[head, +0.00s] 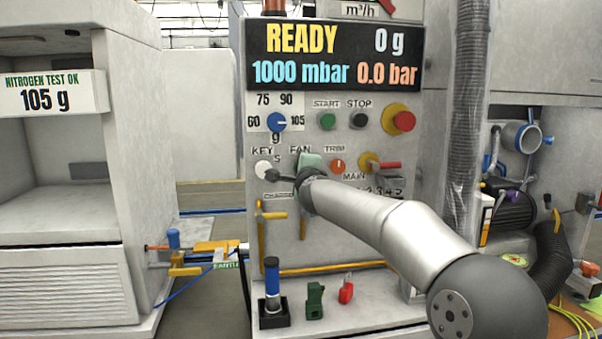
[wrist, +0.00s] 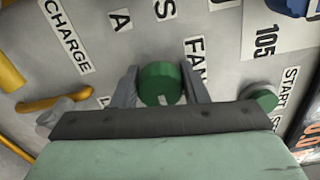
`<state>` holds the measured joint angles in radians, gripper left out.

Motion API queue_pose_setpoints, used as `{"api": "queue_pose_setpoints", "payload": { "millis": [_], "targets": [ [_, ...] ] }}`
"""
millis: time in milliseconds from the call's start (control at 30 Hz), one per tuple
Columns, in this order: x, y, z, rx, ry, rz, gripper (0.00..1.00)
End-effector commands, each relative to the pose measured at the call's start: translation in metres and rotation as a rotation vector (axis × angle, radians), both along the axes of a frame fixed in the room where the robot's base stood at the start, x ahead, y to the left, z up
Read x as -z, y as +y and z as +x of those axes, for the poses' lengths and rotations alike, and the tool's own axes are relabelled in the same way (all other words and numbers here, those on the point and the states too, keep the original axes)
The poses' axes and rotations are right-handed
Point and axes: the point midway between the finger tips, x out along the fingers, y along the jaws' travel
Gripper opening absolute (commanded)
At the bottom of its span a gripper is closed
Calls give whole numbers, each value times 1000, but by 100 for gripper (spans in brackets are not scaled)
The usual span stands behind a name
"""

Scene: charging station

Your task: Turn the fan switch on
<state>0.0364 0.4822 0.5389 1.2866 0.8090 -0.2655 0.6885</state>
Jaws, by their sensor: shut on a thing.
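The fan switch (wrist: 160,84) is a round green knob on the grey panel, beside the FAN label (wrist: 195,62) in the wrist view. A small pale mark shows near its lower edge in that view. My gripper (wrist: 160,88) has one finger on each side of the knob and is shut on it. In the head view my gripper (head: 309,163) is against the panel just below the FAN label (head: 300,149), and it hides the switch there.
The green START button (head: 327,120) and dark STOP button (head: 359,119) are above. The white KEY knob (head: 263,170) is left, the orange TRIM knob (head: 338,166) right. Yellow handles (head: 262,225) stick out below.

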Motion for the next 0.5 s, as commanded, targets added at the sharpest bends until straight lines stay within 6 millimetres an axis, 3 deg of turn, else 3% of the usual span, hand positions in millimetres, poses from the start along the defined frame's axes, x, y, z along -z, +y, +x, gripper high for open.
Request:
{"api": "queue_pose_setpoints", "payload": {
  "millis": [500],
  "targets": [
    [0, 0, 0, 1, 15, 58, 17]
  ]
}}
